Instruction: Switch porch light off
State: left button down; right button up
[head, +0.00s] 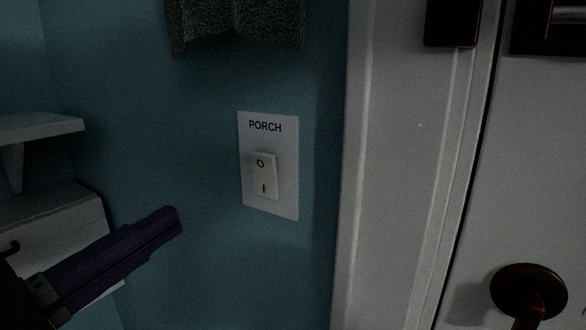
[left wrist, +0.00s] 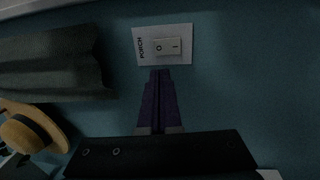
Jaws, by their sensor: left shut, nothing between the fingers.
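The porch light switch (head: 264,175) is a cream rocker on a white plate (head: 284,202) labelled PORCH, on the blue wall. Its upper end is marked O and its lower end I. The rocker also shows in the left wrist view (left wrist: 167,47), turned sideways, just past my fingertips. My left gripper (head: 174,220) has purple fingers, shut and empty, to the left of and below the plate in the head view. It also shows in the left wrist view (left wrist: 160,74). I see a gap between the fingertips and the plate in the head view. My right gripper is not in view.
A dark cloth (head: 235,25) hangs above the plate. A white door frame (head: 390,180) and door with a dark knob (head: 528,290) stand at right. A shelf (head: 40,128) is at left. A straw hat (left wrist: 35,128) shows in the left wrist view.

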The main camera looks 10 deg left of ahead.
pick_arm(q)
jog(key=p, duration=0.2)
send_near(257, 163)
jog(key=x, duration=0.5)
jog(key=shift+w+d, duration=0.1)
jog(key=shift+x, duration=0.8)
jog(key=shift+w+d, duration=0.1)
jog(key=shift+w, duration=0.1)
